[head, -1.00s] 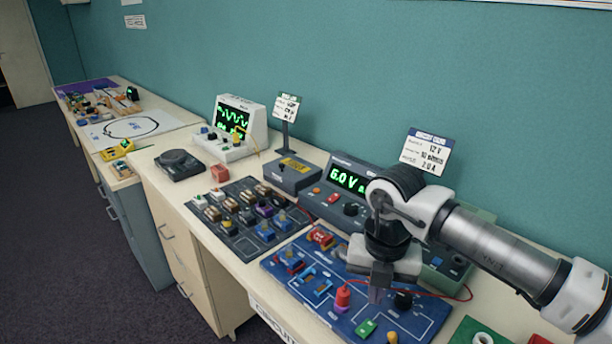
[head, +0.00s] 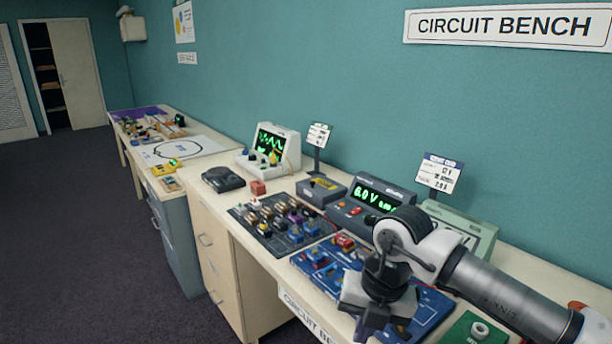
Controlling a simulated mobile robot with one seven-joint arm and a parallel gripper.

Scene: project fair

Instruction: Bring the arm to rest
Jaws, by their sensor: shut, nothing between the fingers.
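My gripper (head: 370,322) is at the lower right of the head view, at the end of my white and grey arm. It hangs pointing down over the front part of the blue circuit board (head: 307,266) on the bench. Its fingers are small in this view, and nothing shows between them; it is shut and empty. The gripper and wrist hide much of the board's right half.
A power supply (head: 345,208) reading 6.0 V and a green-grey meter (head: 470,228) stand behind the arm. A dark tray of parts (head: 262,237) lies left of the board. An oscilloscope (head: 282,165) stands farther back. Open floor (head: 90,235) lies left of the bench.

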